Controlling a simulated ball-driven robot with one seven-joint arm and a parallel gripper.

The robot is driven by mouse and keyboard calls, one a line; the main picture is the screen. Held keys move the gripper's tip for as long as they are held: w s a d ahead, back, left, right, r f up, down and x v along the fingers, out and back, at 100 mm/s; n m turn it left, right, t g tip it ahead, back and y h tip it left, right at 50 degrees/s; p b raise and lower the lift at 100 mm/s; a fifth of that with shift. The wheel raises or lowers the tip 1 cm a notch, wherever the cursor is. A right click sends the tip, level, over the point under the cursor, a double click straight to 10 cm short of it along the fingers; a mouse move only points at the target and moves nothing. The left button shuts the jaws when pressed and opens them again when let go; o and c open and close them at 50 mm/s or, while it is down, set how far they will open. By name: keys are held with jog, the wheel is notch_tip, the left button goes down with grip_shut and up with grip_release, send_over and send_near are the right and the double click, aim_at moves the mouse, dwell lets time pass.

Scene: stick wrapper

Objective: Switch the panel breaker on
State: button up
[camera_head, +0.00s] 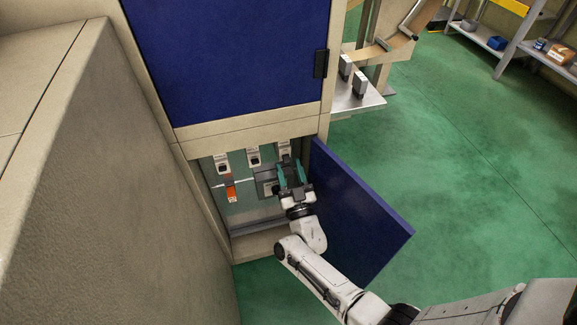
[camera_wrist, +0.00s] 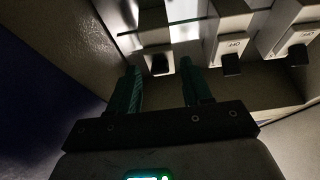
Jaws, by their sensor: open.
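In the head view, several breakers sit in the open lower compartment. White breakers (camera_head: 253,157) line the top, a breaker with an orange part (camera_head: 231,191) is lower left, and a grey unit (camera_head: 266,183) is beside my gripper. My gripper (camera_head: 290,164) is inside the compartment at its right, open, fingers toward the back panel. In the wrist view, a dark switch lever (camera_wrist: 159,65) shows between the open fingertips of my gripper (camera_wrist: 158,68); contact cannot be told. Two more breakers with black levers (camera_wrist: 232,64) are to the right. Their small labels are hard to read.
The blue compartment door (camera_head: 360,215) stands open just right of my arm. The compartment's wall (camera_wrist: 60,45) is close on the left in the wrist view. A closed blue door (camera_head: 230,60) is above. Green floor (camera_head: 470,160) is free to the right.

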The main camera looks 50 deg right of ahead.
jog(key=shift+w+d+r, duration=0.25)
jog(key=shift+w+d, duration=0.05)
jog(key=shift+w, duration=0.1)
grip_shut()
